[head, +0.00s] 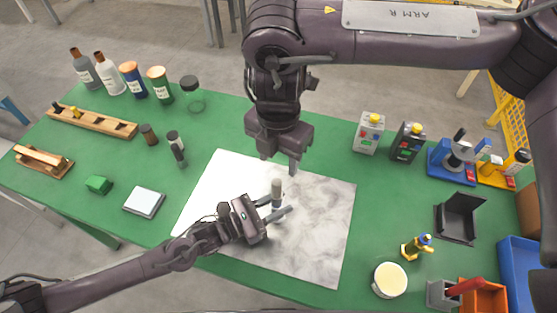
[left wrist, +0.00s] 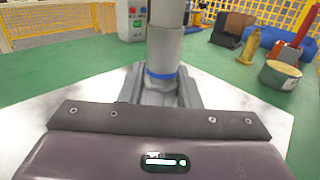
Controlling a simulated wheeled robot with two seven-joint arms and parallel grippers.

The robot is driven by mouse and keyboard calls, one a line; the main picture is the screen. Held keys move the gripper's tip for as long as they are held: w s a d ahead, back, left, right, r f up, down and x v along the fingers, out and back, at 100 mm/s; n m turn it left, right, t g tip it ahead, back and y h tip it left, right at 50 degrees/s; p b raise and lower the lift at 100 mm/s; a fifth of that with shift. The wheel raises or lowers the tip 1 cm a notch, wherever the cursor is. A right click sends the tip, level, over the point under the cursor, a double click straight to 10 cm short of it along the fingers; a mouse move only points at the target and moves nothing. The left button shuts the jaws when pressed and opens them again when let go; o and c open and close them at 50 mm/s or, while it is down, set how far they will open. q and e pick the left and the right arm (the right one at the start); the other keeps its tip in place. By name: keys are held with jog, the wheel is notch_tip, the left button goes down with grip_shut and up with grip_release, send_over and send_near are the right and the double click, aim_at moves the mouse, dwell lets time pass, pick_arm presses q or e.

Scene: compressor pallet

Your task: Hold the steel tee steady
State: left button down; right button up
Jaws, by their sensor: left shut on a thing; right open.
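The steel tee (head: 277,187) is a small grey cylindrical piece standing upright over the marbled white mat (head: 320,225). My left gripper (head: 277,206) comes in from the left, low over the mat, and is shut on it. In the left wrist view the tee (left wrist: 165,50) rises between the two fingers (left wrist: 162,92), with a blue band near its lower part. Its lower end is hidden by the gripper, so I cannot tell whether it touches the mat. My right gripper (head: 280,160) is open and empty, pointing down above the mat's back edge, close behind the tee.
Several bottles (head: 133,80) and wooden racks (head: 92,122) stand at the left. A white-topped box (head: 144,201) and green block (head: 98,184) lie nearer. The mat's front is clear.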

pick_arm(q)
jog(key=c, duration=1)
grip_release()
jog(key=shift+o, duration=0.2)
jog(key=shift+a, duration=0.1)
